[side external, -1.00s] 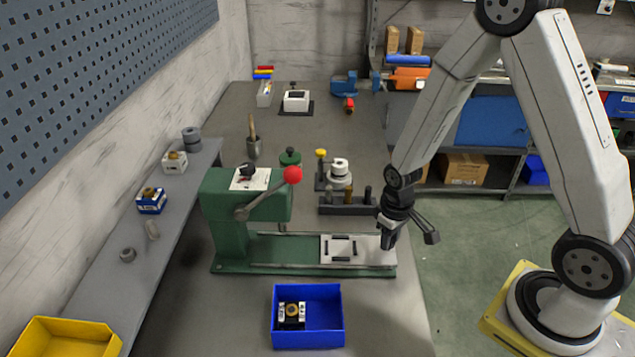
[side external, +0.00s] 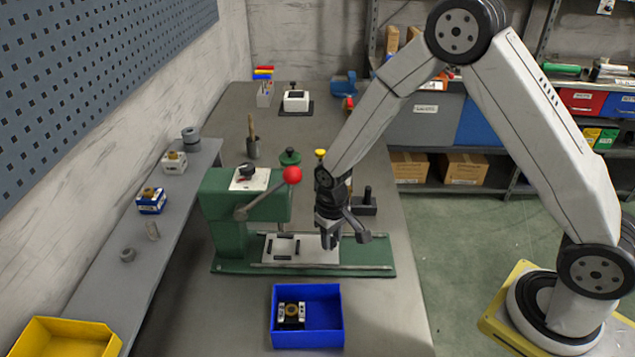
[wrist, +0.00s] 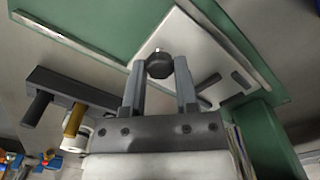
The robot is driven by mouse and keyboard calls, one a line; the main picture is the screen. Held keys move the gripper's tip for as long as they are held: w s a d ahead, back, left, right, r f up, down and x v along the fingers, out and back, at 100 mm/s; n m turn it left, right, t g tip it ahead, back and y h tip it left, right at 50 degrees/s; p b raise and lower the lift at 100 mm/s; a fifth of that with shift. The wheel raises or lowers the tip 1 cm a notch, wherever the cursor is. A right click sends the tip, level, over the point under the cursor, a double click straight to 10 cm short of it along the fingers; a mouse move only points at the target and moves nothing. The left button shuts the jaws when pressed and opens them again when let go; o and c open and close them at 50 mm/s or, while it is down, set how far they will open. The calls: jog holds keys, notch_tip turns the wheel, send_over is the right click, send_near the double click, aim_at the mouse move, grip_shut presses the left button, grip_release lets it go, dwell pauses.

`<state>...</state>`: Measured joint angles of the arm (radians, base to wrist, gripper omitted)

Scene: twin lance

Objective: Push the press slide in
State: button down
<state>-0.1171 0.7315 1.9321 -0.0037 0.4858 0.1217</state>
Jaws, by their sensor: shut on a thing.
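The press slide is a white plate (side external: 270,249) on the rails of the green press base (side external: 375,270). It sits toward the left, close to the green press head (side external: 235,207), and dark bars are on its top. My gripper (side external: 329,243) is at the slide's right end. In the wrist view my gripper (wrist: 160,72) is shut on the dark knob (wrist: 159,66) of the slide, one finger on each side. The slide (wrist: 200,50) stretches away beyond the knob there. The press lever ends in a red ball (side external: 292,175) above the slide's left part.
A blue bin (side external: 341,332) holding a part with a brass ring stands in front of the press. A dark rack with pegs (side external: 366,208) stands behind the rails, partly hidden by my arm. The right part of the rails is bare.

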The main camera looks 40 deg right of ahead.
jog(key=shift+w+a+r, duration=0.1)
jog(key=shift+w+a, duration=0.1)
jog(key=shift+w, duration=0.05)
jog(key=c, duration=0.6)
grip_release()
jog(key=shift+c, duration=0.2)
jog(key=shift+o, duration=1.4)
jog(key=shift+s, duration=0.1)
jog(key=shift+r, duration=3.85)
